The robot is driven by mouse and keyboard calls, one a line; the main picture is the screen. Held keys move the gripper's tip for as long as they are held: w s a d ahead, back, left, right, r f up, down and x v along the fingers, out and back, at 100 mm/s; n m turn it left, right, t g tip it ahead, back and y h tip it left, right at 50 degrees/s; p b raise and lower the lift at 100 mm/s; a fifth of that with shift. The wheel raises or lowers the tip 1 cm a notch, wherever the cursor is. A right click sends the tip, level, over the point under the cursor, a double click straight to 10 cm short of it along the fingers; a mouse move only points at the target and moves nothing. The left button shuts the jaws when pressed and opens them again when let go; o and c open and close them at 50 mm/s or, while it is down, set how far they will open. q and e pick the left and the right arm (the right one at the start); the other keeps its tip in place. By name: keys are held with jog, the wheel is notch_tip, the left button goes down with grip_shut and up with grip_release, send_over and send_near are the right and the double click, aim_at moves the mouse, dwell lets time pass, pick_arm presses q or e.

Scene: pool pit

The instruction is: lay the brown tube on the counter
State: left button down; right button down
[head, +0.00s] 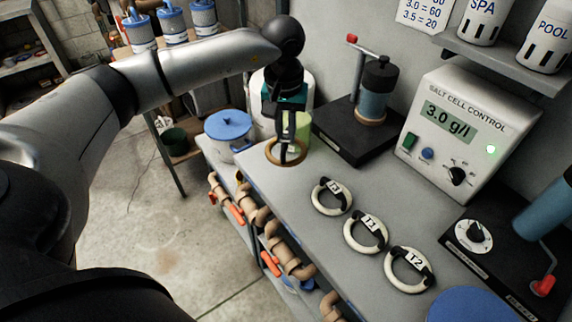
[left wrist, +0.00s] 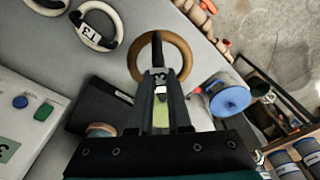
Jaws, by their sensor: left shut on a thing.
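The brown tube (head: 271,157) is a closed ring with a dark strap and a tag. My left gripper (head: 291,130) is shut on its strap, at the far left end of the grey counter (head: 300,230). The ring hangs out flat over the counter near the left edge; I cannot tell whether it touches the surface. In the left wrist view the brown tube (left wrist: 187,53) extends beyond my left fingertips (left wrist: 160,82), with part of its tag between them. My right gripper is not in view.
Several white ring tubes with tags, such as T1 (head: 367,232), lie along the counter. A dark pump stand (head: 350,140) and the salt cell control box (head: 465,125) stand behind. Pipes with orange valves (head: 270,263) run below the left edge. A blue-lidded bucket (head: 230,127) stands beyond.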

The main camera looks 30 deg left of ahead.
pick_arm(q)
notch_tip(320, 180, down, 10)
jog(key=shift+r, duration=0.2)
jog(key=shift+f+b, duration=0.15)
jog(key=shift+b, duration=0.15)
jog(key=c, duration=0.9)
grip_release()
jog(key=shift+o, duration=0.2)
jog(key=r, duration=0.8)
jog(key=s+r, duration=0.1)
jog(key=r, duration=0.3)
jog(key=shift+d+r+p, duration=0.15)
jog(key=shift+d+p, duration=0.05)
jog(key=shift+p, duration=0.15)
